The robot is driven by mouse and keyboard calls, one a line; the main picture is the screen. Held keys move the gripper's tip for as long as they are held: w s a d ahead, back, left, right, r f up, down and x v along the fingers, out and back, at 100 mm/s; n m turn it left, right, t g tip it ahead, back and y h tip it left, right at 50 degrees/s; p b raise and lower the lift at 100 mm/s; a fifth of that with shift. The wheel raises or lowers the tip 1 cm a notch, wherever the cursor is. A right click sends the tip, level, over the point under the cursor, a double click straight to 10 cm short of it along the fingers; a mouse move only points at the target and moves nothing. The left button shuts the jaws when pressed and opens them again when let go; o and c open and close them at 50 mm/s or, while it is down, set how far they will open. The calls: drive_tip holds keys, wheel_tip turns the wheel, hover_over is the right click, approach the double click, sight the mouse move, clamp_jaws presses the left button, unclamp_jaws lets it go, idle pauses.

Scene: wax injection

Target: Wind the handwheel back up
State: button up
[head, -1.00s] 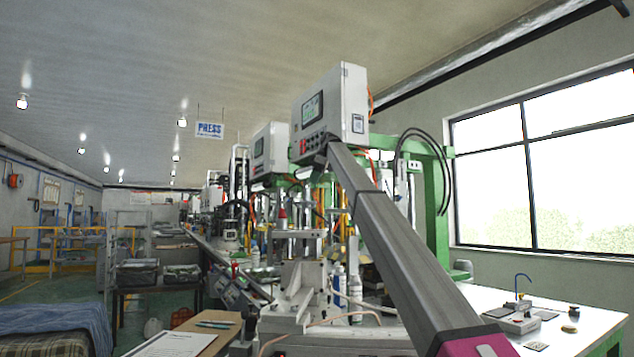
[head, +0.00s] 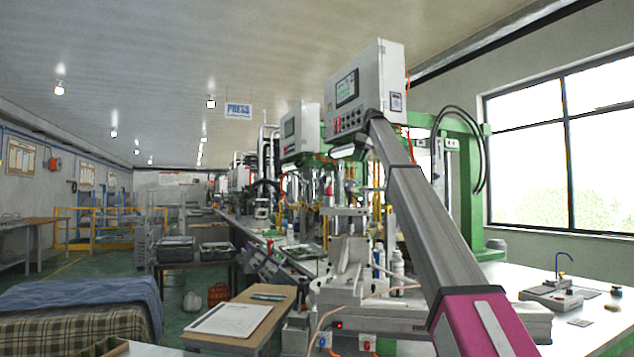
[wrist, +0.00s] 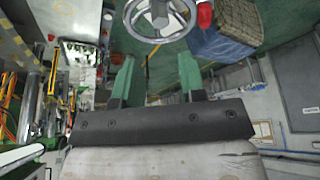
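The handwheel (wrist: 160,18) is a pale metal ring with spokes and a hub, at the top of the wrist view and partly cut off by its edge. A red knob (wrist: 204,15) shows at its right side. My gripper (wrist: 157,60) has two green fingers standing well apart, with nothing between them. The fingertips point toward the wheel, and a gap shows between them and its rim. In the head view my arm crosses the right half, and I cannot make out the gripper or the handwheel.
In the head view, a control cabinet (head: 366,88) and green press frame (head: 480,190) stand behind my arm. A white table (head: 590,310) is at right, a clipboard (head: 232,319) lies on a desk at front, and a blanket-covered stack (head: 80,308) is at left. Floor beyond it looks open.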

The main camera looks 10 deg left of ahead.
sight(350, 180)
drive_tip(key=x, duration=1)
drive_tip(key=shift+a+f, duration=0.2)
drive_tip(key=shift+f, duration=0.1)
drive_tip(key=c, duration=0.7)
